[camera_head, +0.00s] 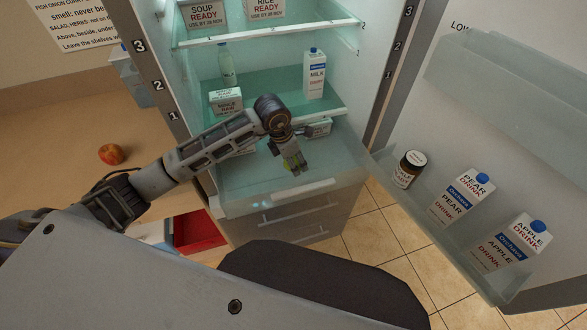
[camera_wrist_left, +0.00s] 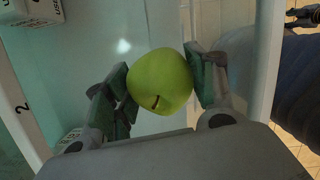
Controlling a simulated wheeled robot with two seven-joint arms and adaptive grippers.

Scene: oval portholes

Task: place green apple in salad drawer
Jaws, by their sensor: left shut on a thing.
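The green apple (camera_wrist_left: 160,82) is held between the two finger pads of my left gripper (camera_wrist_left: 162,88) in the left wrist view. In the head view my left gripper (camera_head: 292,163) reaches into the fridge from the left, and only a small bit of the apple (camera_head: 288,165) shows beside the fingers. The gripper is over the pale see-through salad drawer (camera_head: 245,207) at the bottom of the fridge compartment. I cannot tell whether the apple touches the drawer floor. My right gripper is not recognisable in these views.
A milk carton (camera_head: 314,74), a bottle (camera_head: 226,64) and a mince box (camera_head: 226,100) stand on the shelf above. The open door (camera_head: 470,130) on the right holds a jar (camera_head: 409,169) and drink cartons (camera_head: 461,198). A red apple (camera_head: 111,154) lies on the left counter (camera_head: 60,190).

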